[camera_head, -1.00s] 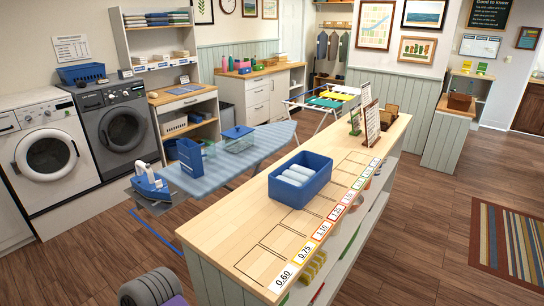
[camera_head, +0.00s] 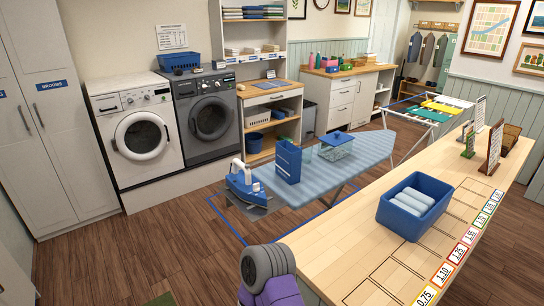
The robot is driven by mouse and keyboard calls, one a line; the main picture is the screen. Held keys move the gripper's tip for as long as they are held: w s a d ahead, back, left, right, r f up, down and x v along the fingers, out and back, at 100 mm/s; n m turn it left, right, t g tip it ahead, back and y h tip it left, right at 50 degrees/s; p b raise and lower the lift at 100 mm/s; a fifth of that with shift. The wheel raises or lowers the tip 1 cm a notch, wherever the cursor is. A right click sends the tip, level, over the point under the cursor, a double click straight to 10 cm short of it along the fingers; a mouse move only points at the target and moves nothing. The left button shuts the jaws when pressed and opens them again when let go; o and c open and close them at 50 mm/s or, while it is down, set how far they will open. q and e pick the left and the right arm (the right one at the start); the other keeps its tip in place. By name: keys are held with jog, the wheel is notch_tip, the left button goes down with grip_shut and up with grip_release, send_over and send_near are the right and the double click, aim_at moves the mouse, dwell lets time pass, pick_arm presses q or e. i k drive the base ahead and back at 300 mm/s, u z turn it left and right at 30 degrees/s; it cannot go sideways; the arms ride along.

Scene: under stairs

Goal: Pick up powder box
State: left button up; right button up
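Two boxes stand on the ironing board (camera_head: 376,146): a tall blue upright box (camera_head: 288,161) and, to its right, a low clear box with a blue lid (camera_head: 338,146). Either could be the powder box; no label on them is readable, so I cannot tell which. Both stand beyond the wooden counter, apart from anything of mine. No gripper shows in this view. Only a grey and purple rounded part, which seems to be of my own arm, is at the bottom middle.
A blue-and-white iron (camera_head: 242,182) stands at the board's near left end. The wooden counter (camera_head: 337,262) with a blue bin (camera_head: 389,214) fills the lower right. Washing machines (camera_head: 141,133) stand at the back left. Wooden floor (camera_head: 140,248) is open at left.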

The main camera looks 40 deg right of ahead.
aim_at(288, 155)
jog(key=i, duration=2.8)
jog(key=z, duration=2.6)
